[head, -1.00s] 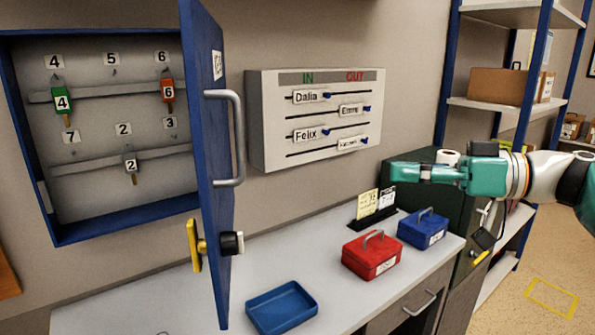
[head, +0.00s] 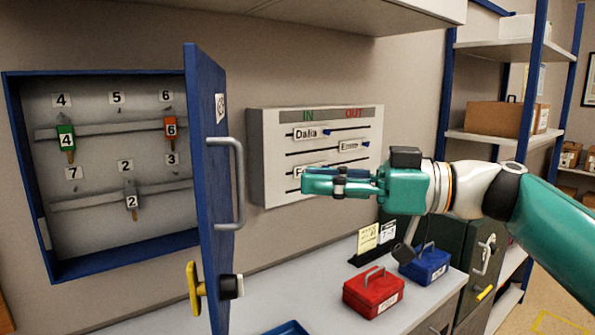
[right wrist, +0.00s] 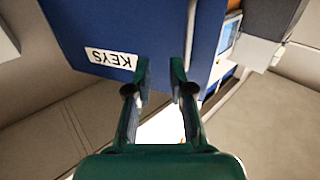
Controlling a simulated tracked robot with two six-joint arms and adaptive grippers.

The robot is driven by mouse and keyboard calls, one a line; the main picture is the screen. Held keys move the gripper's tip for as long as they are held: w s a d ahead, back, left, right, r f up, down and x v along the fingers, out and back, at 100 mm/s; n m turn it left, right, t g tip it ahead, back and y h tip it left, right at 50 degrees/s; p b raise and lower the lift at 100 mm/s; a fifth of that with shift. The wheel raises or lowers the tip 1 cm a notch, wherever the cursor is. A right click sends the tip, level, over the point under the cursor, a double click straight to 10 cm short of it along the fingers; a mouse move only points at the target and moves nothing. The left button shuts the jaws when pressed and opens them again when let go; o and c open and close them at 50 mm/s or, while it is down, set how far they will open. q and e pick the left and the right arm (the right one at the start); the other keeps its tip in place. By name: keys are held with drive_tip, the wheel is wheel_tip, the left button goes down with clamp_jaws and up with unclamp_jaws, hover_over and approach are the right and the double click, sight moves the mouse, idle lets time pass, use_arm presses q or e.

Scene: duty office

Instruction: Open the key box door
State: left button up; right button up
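The blue key box (head: 120,262) is on the wall at the left of the head view. Its door (head: 208,150) stands swung out, so the numbered hooks and hanging keys inside show. The door has a grey bar handle (head: 238,185) and, lower down, a yellow lever (head: 193,287) with a dark knob. My right gripper (head: 306,184) points left towards the handle, apart from it. In the right wrist view its fingers (right wrist: 161,78) are apart with nothing held. The door's face with an upside-down KEYS label (right wrist: 111,59) lies beyond them. My left gripper is out of view.
An IN/OUT board (head: 262,150) is on the wall behind my right gripper, partly hidden by it. On the counter (head: 300,270) below are a red cash box (head: 372,292), a blue cash box (head: 425,265) and a blue tray (head: 287,328). Shelving (head: 500,138) stands at right.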

drive_tip(key=x, duration=0.3)
drive_tip(key=shift+a, duration=0.15)
clamp_jaws()
drive_tip(key=shift+c, duration=1.5)
unclamp_jaws()
drive_tip(key=o, duration=0.3)
